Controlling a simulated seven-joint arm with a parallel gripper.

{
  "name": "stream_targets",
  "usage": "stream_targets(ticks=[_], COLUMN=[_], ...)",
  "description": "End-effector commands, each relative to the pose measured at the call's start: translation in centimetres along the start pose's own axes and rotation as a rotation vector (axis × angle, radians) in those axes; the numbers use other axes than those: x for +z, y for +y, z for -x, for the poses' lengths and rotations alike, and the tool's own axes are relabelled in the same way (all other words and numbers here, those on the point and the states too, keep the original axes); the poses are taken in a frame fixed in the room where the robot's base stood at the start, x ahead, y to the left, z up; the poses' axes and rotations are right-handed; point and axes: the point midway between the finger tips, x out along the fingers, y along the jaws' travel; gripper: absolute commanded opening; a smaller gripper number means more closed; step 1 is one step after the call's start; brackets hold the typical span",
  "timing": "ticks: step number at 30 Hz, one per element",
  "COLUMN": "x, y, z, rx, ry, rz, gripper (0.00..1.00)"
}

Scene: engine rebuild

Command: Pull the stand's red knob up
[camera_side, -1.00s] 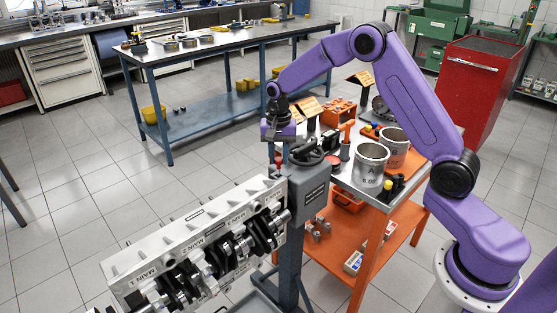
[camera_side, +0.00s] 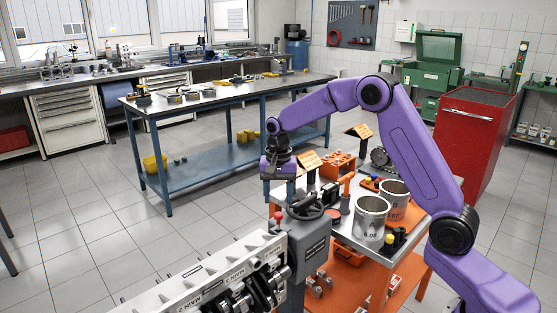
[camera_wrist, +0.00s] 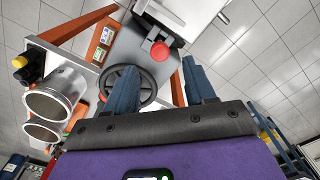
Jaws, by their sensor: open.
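The red knob (camera_side: 278,216) sits on the grey head of the engine stand (camera_side: 312,240), left of the handwheel. In the wrist view the knob (camera_wrist: 159,51) is a round red cap on a grey plate, ahead of and between the two finger lines. My gripper (camera_side: 279,190) is open and empty above the knob, with a gap between them. In the wrist view its dark blue fingers (camera_wrist: 160,80) are spread apart, one overlapping the handwheel (camera_wrist: 145,95). I cannot tell how far the knob stands out of the head.
The engine block (camera_side: 205,285) hangs on the stand at the lower left. An orange cart (camera_side: 340,285) with metal cylinders (camera_side: 371,218) stands close on the right. A blue workbench (camera_side: 230,158) is behind. Open floor lies to the left.

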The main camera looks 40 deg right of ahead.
Motion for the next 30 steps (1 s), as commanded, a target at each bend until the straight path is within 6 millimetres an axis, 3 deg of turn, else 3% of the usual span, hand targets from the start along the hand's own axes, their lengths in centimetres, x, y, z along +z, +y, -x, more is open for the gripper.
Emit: stream_targets(ticks=[9,15,21,30], x=[0.0,0.0,0.0,0.0], y=[-0.1,-0.1,0.0,0.0], z=[7.0,10.4,12.3,12.7], rx=[-0.005,-0.003,-0.001,-0.001], ry=[0.004,0.003,0.001,0.000], rz=[0.000,0.000,0.000,0.000], gripper=[0.54,0.54,0.54,0.54])
